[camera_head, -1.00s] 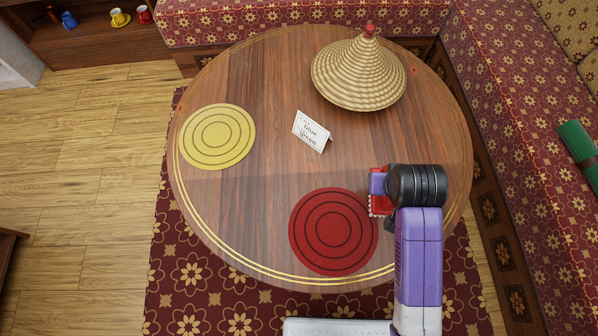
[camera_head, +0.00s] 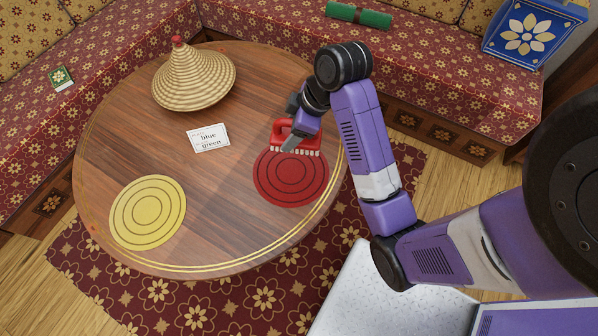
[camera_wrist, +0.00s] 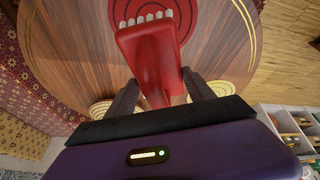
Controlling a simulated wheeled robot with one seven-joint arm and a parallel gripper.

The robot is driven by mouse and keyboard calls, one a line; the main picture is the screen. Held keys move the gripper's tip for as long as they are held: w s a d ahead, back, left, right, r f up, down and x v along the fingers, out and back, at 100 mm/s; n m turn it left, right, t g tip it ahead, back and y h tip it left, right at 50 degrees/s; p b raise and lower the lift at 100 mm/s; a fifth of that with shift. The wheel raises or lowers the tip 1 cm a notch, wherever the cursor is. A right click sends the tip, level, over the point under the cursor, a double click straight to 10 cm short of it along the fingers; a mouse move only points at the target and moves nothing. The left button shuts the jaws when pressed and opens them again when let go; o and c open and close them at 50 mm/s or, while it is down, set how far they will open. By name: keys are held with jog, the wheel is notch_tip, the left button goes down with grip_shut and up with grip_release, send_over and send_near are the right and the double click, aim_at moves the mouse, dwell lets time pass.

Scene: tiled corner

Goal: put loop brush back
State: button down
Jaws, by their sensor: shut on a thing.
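The red brush (camera_head: 298,140), with a looped handle and a row of whitish bristles, is in my gripper (camera_head: 288,125) at the far edge of the round red mat (camera_head: 291,185). I cannot tell whether the bristles touch the mat or hang just above it. In the wrist view the brush (camera_wrist: 150,55) points away from me, its handle between the two dark fingers of my gripper (camera_wrist: 160,92). The red mat (camera_wrist: 200,12) shows beyond the bristles there. My wrist hides part of the handle in the head view.
The round wooden table (camera_head: 215,165) also bears a yellow round mat (camera_head: 148,212), a small card (camera_head: 208,138) reading "blue" and "green", and a woven cone lid (camera_head: 195,80). A speckled white surface (camera_head: 375,295) lies near me.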

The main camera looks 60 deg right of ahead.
jog(key=shift+s+d+r, duration=0.15)
jog(key=shift+s+d, duration=0.15)
jog(key=shift+d, duration=0.05)
notch_tip(320, 180, down, 20)
jog(key=shift+r, duration=0.2)
jog(key=shift+b, duration=0.3)
jog(key=shift+c, duration=1.9)
grip_release()
jog(key=shift+f, duration=0.1)
